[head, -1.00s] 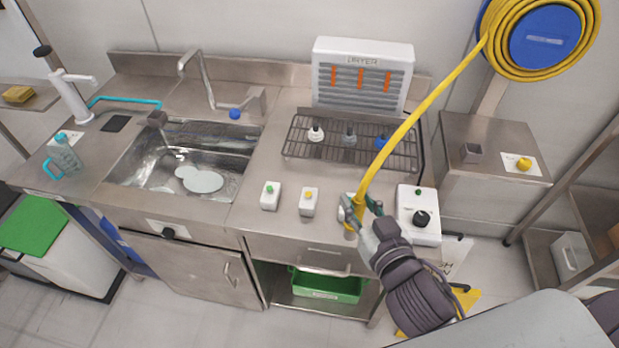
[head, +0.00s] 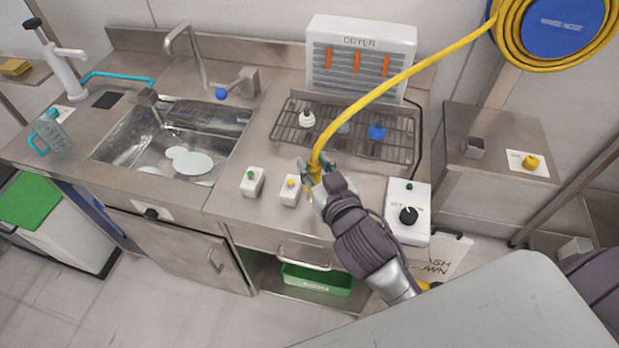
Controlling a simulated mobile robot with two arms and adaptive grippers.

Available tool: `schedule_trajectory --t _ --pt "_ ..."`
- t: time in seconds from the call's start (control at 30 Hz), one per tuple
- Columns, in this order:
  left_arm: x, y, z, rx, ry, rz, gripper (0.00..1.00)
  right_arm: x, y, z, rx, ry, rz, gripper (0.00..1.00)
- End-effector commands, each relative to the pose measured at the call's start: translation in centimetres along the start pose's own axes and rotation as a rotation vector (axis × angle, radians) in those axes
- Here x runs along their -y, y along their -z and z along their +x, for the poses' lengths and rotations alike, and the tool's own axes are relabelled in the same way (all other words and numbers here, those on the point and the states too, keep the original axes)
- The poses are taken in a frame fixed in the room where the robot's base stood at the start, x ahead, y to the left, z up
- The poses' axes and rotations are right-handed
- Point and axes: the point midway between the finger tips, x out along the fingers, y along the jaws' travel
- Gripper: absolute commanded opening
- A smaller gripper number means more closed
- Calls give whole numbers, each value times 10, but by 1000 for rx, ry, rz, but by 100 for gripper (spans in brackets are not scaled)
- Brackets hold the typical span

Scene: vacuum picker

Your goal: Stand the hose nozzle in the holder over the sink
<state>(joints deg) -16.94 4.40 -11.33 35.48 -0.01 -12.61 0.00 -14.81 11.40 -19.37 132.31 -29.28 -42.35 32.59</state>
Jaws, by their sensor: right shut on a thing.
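My right gripper (head: 311,174) is shut on the end of the yellow hose, where the hose nozzle is. The nozzle itself is mostly hidden by my fingers. The yellow hose (head: 395,80) runs from my gripper up to the reel at the upper right. My gripper is above the counter, in front of the drying rack and to the right of the sink. The sink (head: 115,150) is on the left. A small dark grey square cup, which looks like the holder (head: 148,97), sits at the sink's back left edge and looks empty. My left gripper is not in view.
White plates (head: 192,162) lie in the sink. A tall faucet (head: 186,45) and a blue-knobbed lever (head: 221,93) stand behind it. Two small button boxes (head: 251,181) are on the counter near my gripper. A similar grey cup (head: 474,147) stands on the right cabinet.

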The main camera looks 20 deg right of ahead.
Motion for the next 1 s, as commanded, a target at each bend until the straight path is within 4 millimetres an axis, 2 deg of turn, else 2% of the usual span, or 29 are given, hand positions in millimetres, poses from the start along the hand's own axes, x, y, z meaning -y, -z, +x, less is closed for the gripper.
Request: schedule_trajectory --t 0.07,0.17,0.4,0.5,0.87,0.9,1.0 --pt "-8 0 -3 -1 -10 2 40 3 -2 10 -1 0 0 0" --pt "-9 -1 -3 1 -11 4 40 5 -5 15 -2 0 -1 0" --pt "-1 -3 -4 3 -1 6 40 5 -37 22 3 0 -1 0" --pt "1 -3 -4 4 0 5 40 5 -45 23 1 1 0 0" --pt "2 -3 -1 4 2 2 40 5 -49 24 -1 1 1 0" --pt "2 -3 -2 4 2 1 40 5 -49 24 1 1 1 35" --pt "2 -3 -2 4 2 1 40 5 -48 24 1 1 0 52"
